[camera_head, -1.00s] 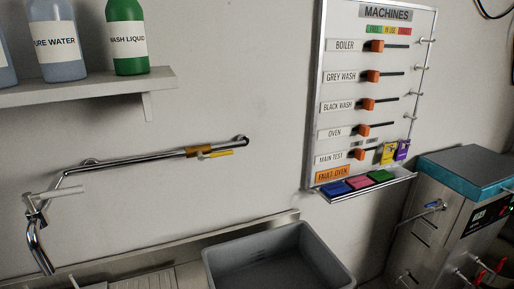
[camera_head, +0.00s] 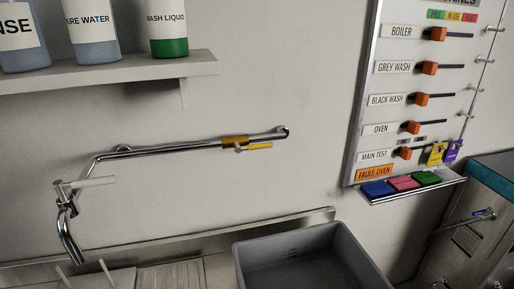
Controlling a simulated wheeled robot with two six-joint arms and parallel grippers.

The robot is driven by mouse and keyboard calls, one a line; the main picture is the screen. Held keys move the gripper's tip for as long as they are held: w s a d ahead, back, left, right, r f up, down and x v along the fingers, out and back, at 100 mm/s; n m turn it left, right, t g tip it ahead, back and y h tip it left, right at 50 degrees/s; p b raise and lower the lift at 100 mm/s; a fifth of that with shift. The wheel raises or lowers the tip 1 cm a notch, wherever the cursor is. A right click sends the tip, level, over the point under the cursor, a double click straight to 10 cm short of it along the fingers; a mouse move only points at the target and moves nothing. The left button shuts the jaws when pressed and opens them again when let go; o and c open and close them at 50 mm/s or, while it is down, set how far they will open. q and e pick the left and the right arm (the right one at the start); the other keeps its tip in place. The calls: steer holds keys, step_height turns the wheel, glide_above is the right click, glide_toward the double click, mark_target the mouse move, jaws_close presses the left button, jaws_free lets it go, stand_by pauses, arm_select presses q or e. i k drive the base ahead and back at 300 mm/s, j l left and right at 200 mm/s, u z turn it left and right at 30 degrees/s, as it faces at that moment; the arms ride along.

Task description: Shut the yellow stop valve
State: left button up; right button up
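The yellow stop valve sits on the chrome wall pipe (camera_head: 180,149). Its brass body (camera_head: 235,141) is on the pipe near the right end. Its yellow lever (camera_head: 258,146) points right, roughly along the pipe and just below it. Neither of my grippers is in view.
A chrome tap (camera_head: 68,230) with a pale lever hangs at the pipe's left end. A grey tub (camera_head: 300,240) stands below right. A shelf (camera_head: 110,77) with bottles is above left. A machines board (camera_head: 365,120) hangs at right. The wall around the valve is clear.

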mark_target(238, 149)
steer(key=k+l, duration=0.75)
steer(key=l, duration=0.15)
